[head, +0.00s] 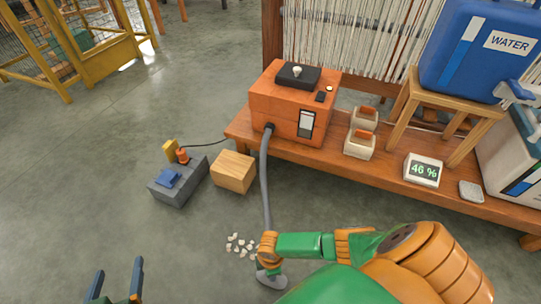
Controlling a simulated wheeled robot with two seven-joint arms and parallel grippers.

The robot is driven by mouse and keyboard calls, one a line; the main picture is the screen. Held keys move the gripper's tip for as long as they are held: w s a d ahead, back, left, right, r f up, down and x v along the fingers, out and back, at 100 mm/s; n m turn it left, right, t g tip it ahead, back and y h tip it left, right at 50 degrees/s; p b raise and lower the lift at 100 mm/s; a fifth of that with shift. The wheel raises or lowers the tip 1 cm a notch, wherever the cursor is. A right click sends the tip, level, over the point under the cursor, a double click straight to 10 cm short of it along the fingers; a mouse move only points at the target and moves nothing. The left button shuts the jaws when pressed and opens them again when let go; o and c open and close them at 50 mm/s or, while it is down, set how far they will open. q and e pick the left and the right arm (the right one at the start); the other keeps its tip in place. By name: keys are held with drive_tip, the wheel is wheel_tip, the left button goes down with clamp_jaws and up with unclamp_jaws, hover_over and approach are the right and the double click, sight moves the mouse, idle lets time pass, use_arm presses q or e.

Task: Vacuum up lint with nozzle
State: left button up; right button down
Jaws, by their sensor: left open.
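An orange vacuum box (285,105) with a black top stands on the wooden bench. Its grey hose (265,180) hangs down to a flat grey nozzle (272,280) at the floor. White lint bits (240,245) lie on the floor just left of the hose's lower end. The end of my right arm, the right gripper (267,246), is at the hose just above the nozzle. Its fingers are not clear, so its grip cannot be told. My left gripper (117,283) is at the bottom left, open and empty, left of the lint and apart from it.
A wooden block (233,171) and a grey box (178,183) with a blue part stand on the floor behind the lint. The bench (375,172) holds small boxes, a 46 % display (422,170) and a stool with a blue water tank (475,55).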

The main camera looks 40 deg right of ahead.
drive_tip(key=shift+r, duration=0.25)
drive_tip(key=shift+r+p, duration=0.25)
drive_tip(key=shift+p, duration=0.3)
drive_tip(key=shift+r, duration=0.25)
use_arm(q)
drive_tip(key=shift+s+a+f+g+y+p, duration=0.85)
drive_tip(key=shift+s+a+f+g, duration=1.1)
drive_tip(key=shift+s+f+g, duration=3.5)
use_arm(e)
drive_tip(key=shift+r, duration=0.35)
drive_tip(key=shift+r+p, duration=0.7)
drive_tip(key=shift+r, duration=0.05)
use_arm(q)
drive_tip(key=shift+n+t+y, duration=0.25)
drive_tip(key=shift+n+t, duration=0.15)
drive_tip(key=shift+t, duration=0.25)
drive_tip(key=shift+s+a+f+p, duration=0.1)
drive_tip(key=shift+s+f+p, duration=0.15)
drive_tip(key=shift+f, duration=0.85)
drive_tip(key=shift+s+f+p, duration=0.15)
drive_tip(key=shift+s+f, duration=0.15)
drive_tip(key=shift+f, duration=0.8)
use_arm(e)
drive_tip(key=shift+r, duration=0.35)
